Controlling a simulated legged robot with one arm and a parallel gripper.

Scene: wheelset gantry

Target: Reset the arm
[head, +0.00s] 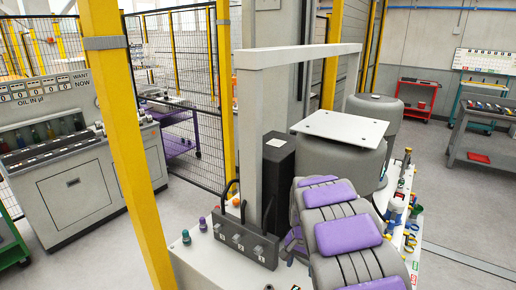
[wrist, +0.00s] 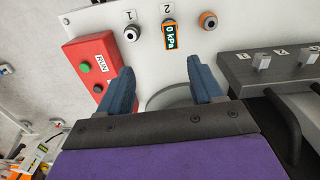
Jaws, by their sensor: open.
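My gripper (wrist: 160,64) shows in the wrist view with its two blue fingers spread apart. Nothing is between the fingers. They point toward a white panel (wrist: 225,30) and appear apart from it, though the exact distance is hard to tell. A grey round shape (wrist: 172,97) lies behind the gap, partly hidden by my gripper. In the head view, grey links with purple pads at the bottom centre appear to be my arm; I cannot make out the fingers there.
A red RUN box (wrist: 95,72) is left of the fingers, and a 0 kPa display (wrist: 170,36) is ahead. A dark lever block (head: 246,243) stands beside a grey gantry post (head: 249,140). A yellow post (head: 122,130) rises at left.

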